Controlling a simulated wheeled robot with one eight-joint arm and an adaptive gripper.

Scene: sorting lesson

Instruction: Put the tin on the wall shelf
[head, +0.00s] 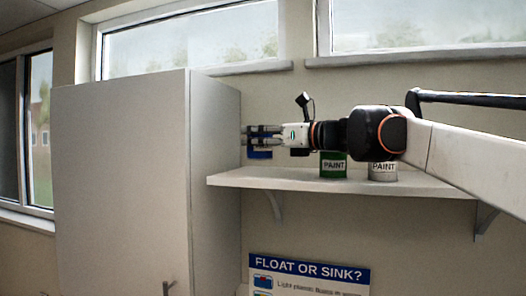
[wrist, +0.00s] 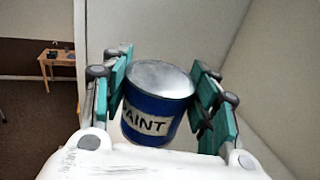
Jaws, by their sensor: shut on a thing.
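A blue paint tin (wrist: 152,108) with a silver lid and a white PAINT label sits between the two teal finger pads of my gripper (wrist: 165,98) in the wrist view. In the head view my gripper (head: 258,136) is shut on the blue tin (head: 259,154), whose lower part shows below the fingers. The tin is beside the tall cabinet, above the left end of the white wall shelf (head: 300,183). I cannot tell whether it touches the shelf.
A green paint tin (head: 333,166) and a white paint tin (head: 383,172) stand on the shelf, right of my gripper. A tall grey cabinet (head: 125,180) closes off the left side. A FLOAT OR SINK poster (head: 310,270) hangs below. A small wooden table (wrist: 57,59) shows far off.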

